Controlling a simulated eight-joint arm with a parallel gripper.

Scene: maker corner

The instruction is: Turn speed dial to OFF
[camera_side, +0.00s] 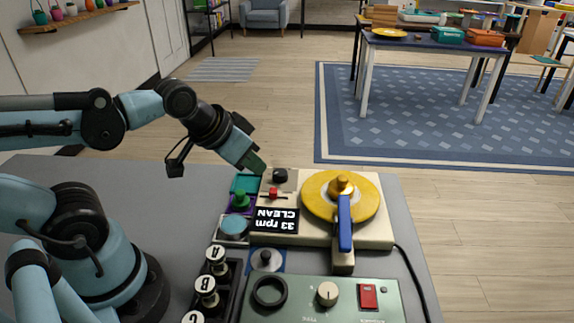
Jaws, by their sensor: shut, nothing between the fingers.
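A cream turntable (290,237) stands on the grey table, with a yellow platter (318,197) and a blue tone arm (345,225). A black knob (280,176) sits at its far left corner and looks like the speed dial; its pointer and marks are too small to read. A red switch (273,194) is just nearer than the knob.
A green box (350,291) with a cream knob (327,293) and a red switch (368,296) is in front. Lettered posts (207,286) and small coloured trays (234,228) stand left of the turntable.

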